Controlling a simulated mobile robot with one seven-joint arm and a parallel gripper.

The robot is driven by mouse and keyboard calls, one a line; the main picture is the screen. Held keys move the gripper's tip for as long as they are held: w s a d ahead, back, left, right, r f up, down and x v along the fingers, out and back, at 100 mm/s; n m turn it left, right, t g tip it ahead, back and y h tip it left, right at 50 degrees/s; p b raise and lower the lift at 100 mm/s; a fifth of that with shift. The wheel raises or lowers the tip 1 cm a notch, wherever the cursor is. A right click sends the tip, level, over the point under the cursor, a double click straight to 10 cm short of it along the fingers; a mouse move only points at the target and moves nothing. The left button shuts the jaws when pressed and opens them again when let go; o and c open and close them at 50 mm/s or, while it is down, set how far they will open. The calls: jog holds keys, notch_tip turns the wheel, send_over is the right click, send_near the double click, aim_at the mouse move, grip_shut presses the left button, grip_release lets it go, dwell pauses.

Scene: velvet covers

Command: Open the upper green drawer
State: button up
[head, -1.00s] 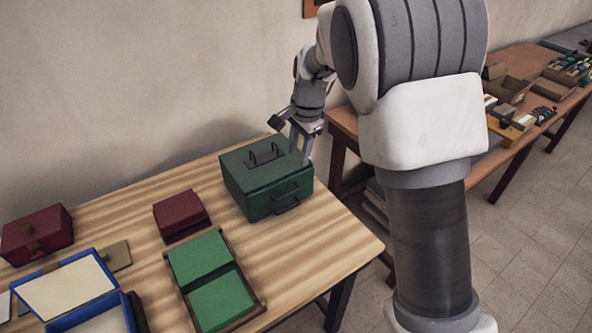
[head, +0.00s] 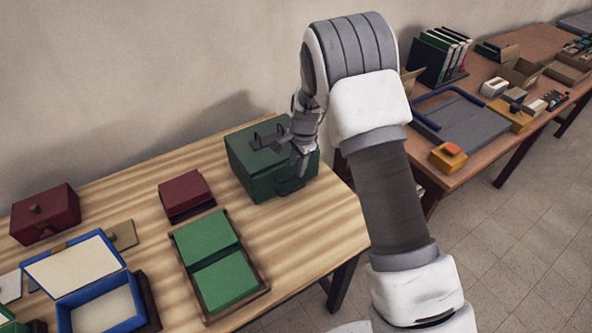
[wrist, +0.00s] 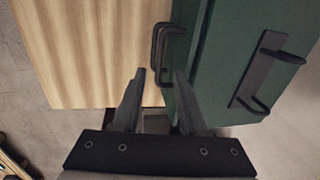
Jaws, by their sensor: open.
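The green drawer box (head: 262,172) stands at the right end of the wooden table, with a dark handle on its lid and dark pull handles on its front. My gripper (head: 298,166) is at the box's front top edge in the head view and partly covers the front. In the wrist view, my open gripper (wrist: 160,76) points at the front, with the dark front pull handles (wrist: 159,45) just beyond the gap between its fingers. The lid handle (wrist: 262,82) lies to the right on the green top. I cannot tell whether a finger touches a handle.
A maroon box (head: 186,190) and a tray with green panels (head: 263,283) stand left of the green box. A blue-rimmed box (head: 127,322) and another maroon box (head: 45,212) are farther left. A second table (head: 520,125) with clutter stands right, behind my arm.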

aim_at(296, 171)
jog(key=shift+w+a+f, duration=0.1)
jog(key=shift+w+f, duration=0.05)
jog(key=shift+f, duration=0.8)
jog(key=shift+w+a+f, duration=0.1)
jog(key=shift+w+f, duration=0.05)
jog(key=shift+f, duration=0.75)
jog(key=shift+c, duration=0.3)
grip_shut()
jog(key=shift+r, duration=0.1)
